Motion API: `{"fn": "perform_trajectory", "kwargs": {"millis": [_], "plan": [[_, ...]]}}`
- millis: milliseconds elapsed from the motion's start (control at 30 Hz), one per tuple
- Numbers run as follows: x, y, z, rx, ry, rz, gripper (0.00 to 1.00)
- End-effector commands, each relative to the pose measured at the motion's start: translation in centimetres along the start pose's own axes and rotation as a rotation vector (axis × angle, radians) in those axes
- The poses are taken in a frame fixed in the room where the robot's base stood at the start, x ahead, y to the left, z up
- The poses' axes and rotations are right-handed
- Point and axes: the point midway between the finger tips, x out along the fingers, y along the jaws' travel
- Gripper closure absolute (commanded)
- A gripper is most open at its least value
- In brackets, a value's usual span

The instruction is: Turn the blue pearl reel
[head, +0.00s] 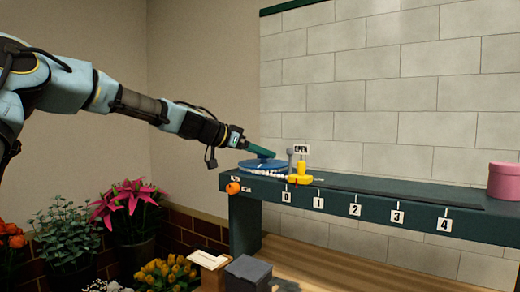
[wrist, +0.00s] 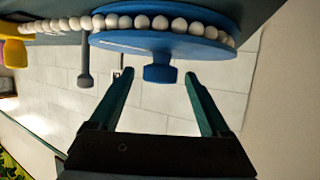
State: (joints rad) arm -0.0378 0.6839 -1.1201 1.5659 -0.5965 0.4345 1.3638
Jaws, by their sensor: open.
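The blue pearl reel (head: 262,166) lies at the left end of the dark green shelf, a flat blue disc with white pearls around its rim. In the wrist view the reel (wrist: 150,42) shows with its pearl string (wrist: 190,27) and a blue knob (wrist: 160,73) at its centre. My gripper (head: 262,150) reaches down to the reel from the upper left. In the wrist view my gripper (wrist: 158,82) is open, one finger on each side of the knob, with visible gaps to it. No contact with the knob shows.
A yellow piece (head: 300,175) and a grey post (head: 291,160) stand right of the reel, by an OPEN sign (head: 301,148). Number tags run along the shelf (head: 400,195) front. A pink box (head: 504,181) sits at the right end. Flowers (head: 130,195) stand below left.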

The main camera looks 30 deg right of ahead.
Motion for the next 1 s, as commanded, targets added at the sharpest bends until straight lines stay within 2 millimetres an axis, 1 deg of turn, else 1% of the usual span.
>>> {"fn": "perform_trajectory", "kwargs": {"millis": [267,900,967,1000], "plan": [[0.11,-0.02,0.05,0.0,0.0,0.0,0.2],[0.07,-0.03,0.03,0.0,0.0,0.0,0.92],[0.07,-0.03,0.03,0.0,0.0,0.0,0.99],[0.07,-0.03,0.03,0.0,0.0,0.0,1.0]]}}
